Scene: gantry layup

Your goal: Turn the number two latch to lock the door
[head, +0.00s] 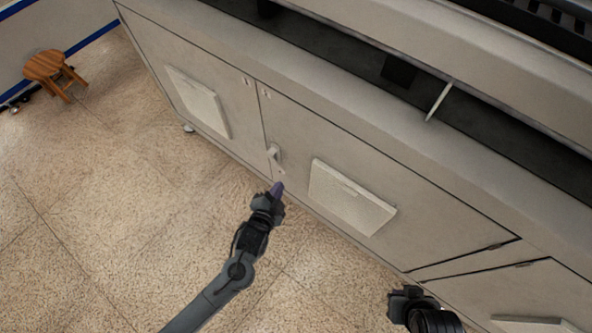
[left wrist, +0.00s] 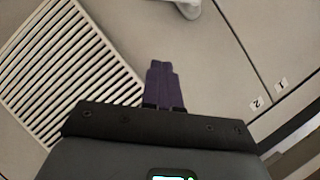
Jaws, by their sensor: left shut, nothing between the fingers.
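A small light-grey latch (head: 275,155) sits at the seam between two cabinet doors in the head view. Part of a pale rounded fitting (left wrist: 188,8), apparently this latch, shows at the top edge of the left wrist view. My left gripper (head: 277,187) has purple fingers, which are shut with nothing between them (left wrist: 164,82). It is just below the latch in the head view, apart from it. Labels "2" (left wrist: 257,103) and "1" (left wrist: 281,83) show on the door panels. My right gripper (head: 404,298) is low in the head view, its fingers unclear.
A louvred vent (head: 350,195) stands out from the right door, and another vent (head: 198,100) is on the left door. The slatted vent also shows left of my fingers (left wrist: 70,75). A wooden stool (head: 54,68) is far left. The tiled floor (head: 120,200) is clear.

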